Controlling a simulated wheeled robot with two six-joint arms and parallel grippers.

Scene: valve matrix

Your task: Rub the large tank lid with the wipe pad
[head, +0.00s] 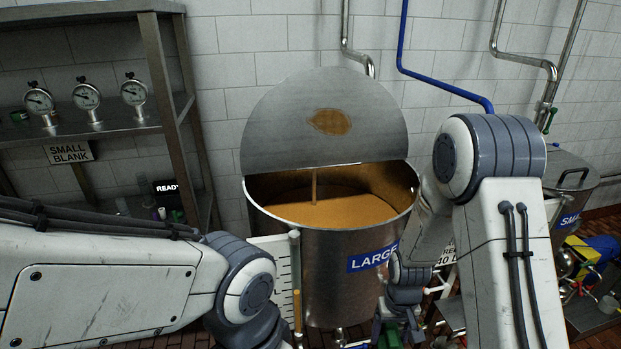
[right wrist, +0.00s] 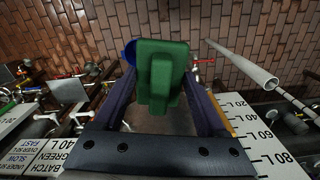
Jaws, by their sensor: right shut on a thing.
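The large tank (head: 318,285) stands in the middle of the head view with a blue label. Its grey half-round lid (head: 290,125) is raised at the back, with a brown stain (head: 331,121) near its middle. Orange-brown liquid shows inside the tank. My right gripper (head: 398,322) is low, in front of the tank's right side and well below the lid. In the right wrist view, it is shut on a green block (right wrist: 162,80), which looks like the wipe pad. My left arm reaches in from the left, but its gripper is out of view.
A metal shelf (head: 152,60) with several gauges stands at the left. A smaller tank (head: 570,170) stands at the right. Pipes run up the tiled wall. A white graduated board (right wrist: 265,140) and a grey pipe (right wrist: 240,62) are near the right gripper.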

